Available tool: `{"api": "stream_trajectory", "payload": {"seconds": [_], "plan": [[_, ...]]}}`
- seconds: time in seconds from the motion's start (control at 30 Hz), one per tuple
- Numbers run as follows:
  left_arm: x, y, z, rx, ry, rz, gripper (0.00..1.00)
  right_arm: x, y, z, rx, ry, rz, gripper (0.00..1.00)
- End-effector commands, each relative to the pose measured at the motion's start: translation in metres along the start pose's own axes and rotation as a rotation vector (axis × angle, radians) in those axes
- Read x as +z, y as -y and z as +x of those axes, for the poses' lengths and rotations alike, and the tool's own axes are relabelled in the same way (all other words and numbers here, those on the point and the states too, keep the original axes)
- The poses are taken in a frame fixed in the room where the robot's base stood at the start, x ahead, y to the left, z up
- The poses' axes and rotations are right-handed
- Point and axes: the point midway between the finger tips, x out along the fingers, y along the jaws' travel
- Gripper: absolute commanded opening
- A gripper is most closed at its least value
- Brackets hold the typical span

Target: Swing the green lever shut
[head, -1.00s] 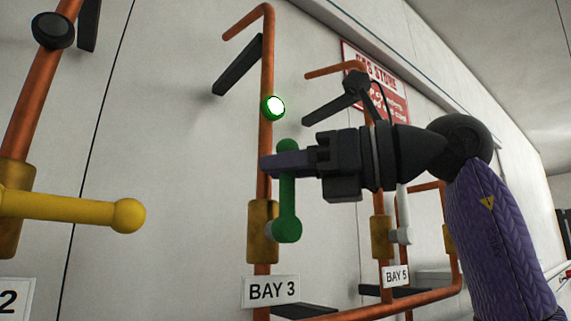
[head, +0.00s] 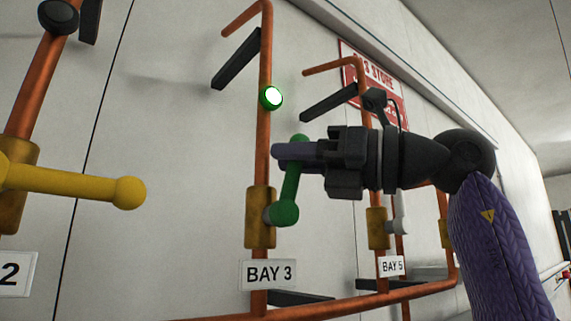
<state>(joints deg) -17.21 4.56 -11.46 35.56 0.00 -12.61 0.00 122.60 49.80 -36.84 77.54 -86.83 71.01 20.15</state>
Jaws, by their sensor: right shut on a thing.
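The green lever (head: 290,190) is on the brass valve body (head: 259,222) of the copper pipe above the BAY 3 label. It stands nearly upright, its top tilted slightly to the right, with its round hub at the bottom. My right gripper (head: 284,151) comes in from the right and is shut on the lever's upper part, just below its rounded tip. Part of the lever there is hidden by the fingers. A green-rimmed lamp (head: 271,97) on the same pipe glows white. My left gripper does not show.
A yellow lever (head: 75,185) sticks out to the right from the pipe at the left. Black brackets (head: 237,60) stick out from the wall. A copper pipe runs along the bottom.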

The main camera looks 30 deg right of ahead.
Motion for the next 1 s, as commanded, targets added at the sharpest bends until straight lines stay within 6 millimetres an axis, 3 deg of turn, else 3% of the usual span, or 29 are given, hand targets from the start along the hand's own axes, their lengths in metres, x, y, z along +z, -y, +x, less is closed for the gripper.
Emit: {"api": "stream_trajectory", "payload": {"seconds": [0.57,1.0], "plan": [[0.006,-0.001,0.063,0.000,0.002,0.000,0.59,-0.015,0.030,-0.021,0.003,0.309,0.453,0.00],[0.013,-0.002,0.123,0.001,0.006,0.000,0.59,-0.035,0.046,-0.032,0.003,0.533,0.793,0.00]]}}
